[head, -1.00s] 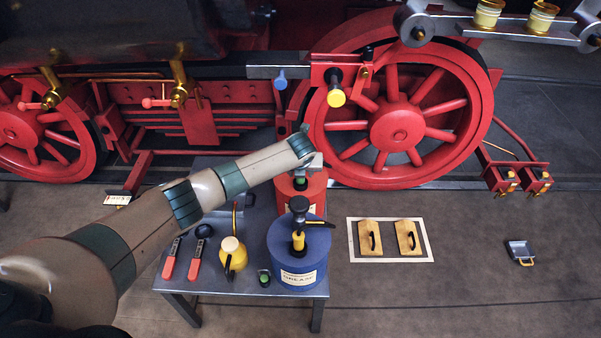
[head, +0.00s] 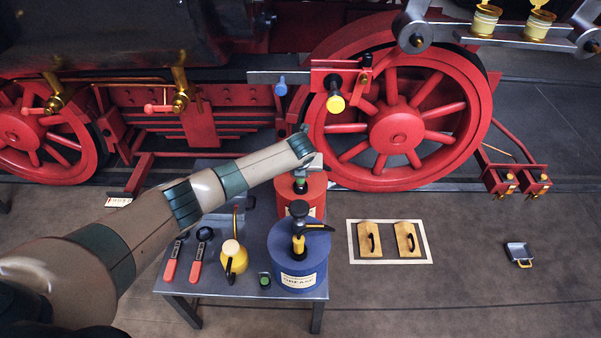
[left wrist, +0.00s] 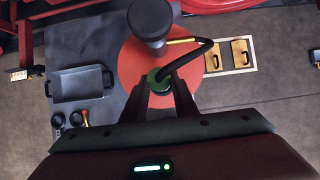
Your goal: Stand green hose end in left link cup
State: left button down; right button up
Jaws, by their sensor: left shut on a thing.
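My left gripper (head: 301,178) is over the red canister (head: 312,190), pointing down. In the left wrist view its fingers (left wrist: 160,88) are shut on the green hose end (left wrist: 159,76), and a black hose (left wrist: 204,52) curves from it toward the pump's dark knob (left wrist: 150,18). In the head view the arm hides most of the canister's top. Whether the hose end touches the canister is not clear. The left link cup (head: 485,23), yellowish with a pale band, stands on the grey link bar at top right, far from the gripper. My right gripper is out of view.
A blue grease canister (head: 297,262) with a pump stands in front on the grey table (head: 222,287). Red-handled tools (head: 170,268), a yellow oil can (head: 234,260) and a small green-topped item (head: 264,281) lie left of it. The red wheel (head: 398,125) is behind.

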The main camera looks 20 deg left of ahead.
pick_arm(q)
jog(key=shift+r+p, duration=1.6)
jog(key=shift+r, duration=0.35)
